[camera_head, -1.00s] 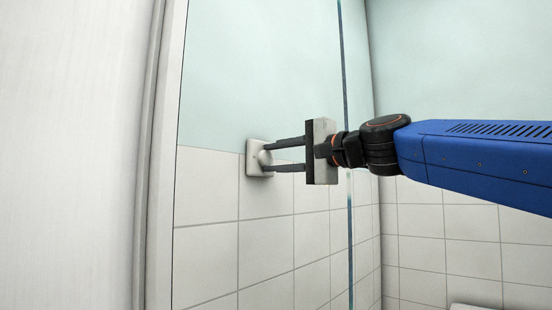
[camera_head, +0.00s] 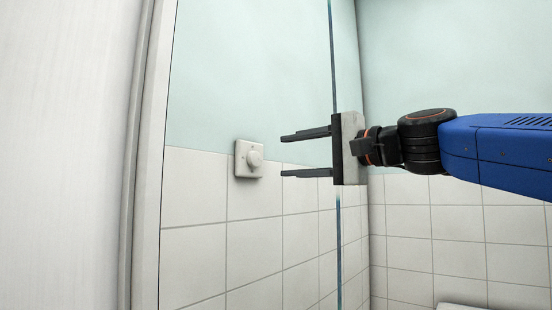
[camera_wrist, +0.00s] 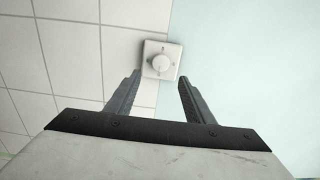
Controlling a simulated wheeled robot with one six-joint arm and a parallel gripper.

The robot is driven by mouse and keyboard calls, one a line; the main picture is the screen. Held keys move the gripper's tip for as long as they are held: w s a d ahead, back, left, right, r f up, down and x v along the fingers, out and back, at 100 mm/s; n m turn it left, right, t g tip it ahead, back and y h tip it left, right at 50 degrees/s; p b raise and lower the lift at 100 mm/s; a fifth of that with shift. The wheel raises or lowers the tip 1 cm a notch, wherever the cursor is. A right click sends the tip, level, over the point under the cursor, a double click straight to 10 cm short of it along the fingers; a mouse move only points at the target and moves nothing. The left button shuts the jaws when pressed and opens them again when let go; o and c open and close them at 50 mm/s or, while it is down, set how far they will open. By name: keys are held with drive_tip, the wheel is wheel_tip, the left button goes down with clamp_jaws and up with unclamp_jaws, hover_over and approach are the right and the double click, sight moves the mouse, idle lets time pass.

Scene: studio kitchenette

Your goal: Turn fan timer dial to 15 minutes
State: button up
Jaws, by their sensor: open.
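The fan timer dial (camera_head: 255,159) is a round white knob on a square white wall plate (camera_head: 241,168). The plate sits where the tiles meet the pale green wall. In the wrist view the dial (camera_wrist: 161,64) shows face-on, ahead of the fingertips, with small marks on its plate (camera_wrist: 150,49). The marks are too small to read. My gripper (camera_head: 282,156) is open and empty, to the right of the dial and apart from it. In the wrist view my gripper's two fingers (camera_wrist: 160,76) point toward the plate.
White tiles (camera_head: 255,245) cover the lower wall. A glass panel edge (camera_head: 337,240) runs vertically behind my gripper. A white door or panel with a frame (camera_head: 130,170) stands at the left. The space around the dial is clear.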

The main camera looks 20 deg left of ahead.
drive_tip(key=v, duration=0.9)
drive_tip(key=shift+d, duration=0.1)
drive_tip(key=s+d+f+n+h, duration=0.1)
drive_tip(key=d+f+h, duration=0.3)
drive_tip(key=f, duration=0.7)
drive_tip(key=s+d+f+h, duration=0.1)
drive_tip(key=d+f+h, duration=0.1)
drive_tip(key=d+f, duration=0.7)
drive_tip(key=s+d+f+n+h, duration=0.1)
drive_tip(key=d+f+h, duration=0.2)
drive_tip(key=f, duration=1)
drive_tip(key=s+d+f+n+g+h, duration=0.1)
drive_tip(key=s+d+f+h, duration=0.2)
drive_tip(key=s+d+f, duration=0.3)
drive_tip(key=s+d+f+n+g+h, duration=0.1)
drive_tip(key=s+d+f+h, duration=0.3)
drive_tip(key=d+f, duration=0.7)
wheel_tip(320, 180, down, 8)
drive_tip(key=shift+s+d+f+h, duration=0.1)
drive_tip(key=shift+s+d+h, duration=0.25)
drive_tip(key=shift+s, duration=0.7)
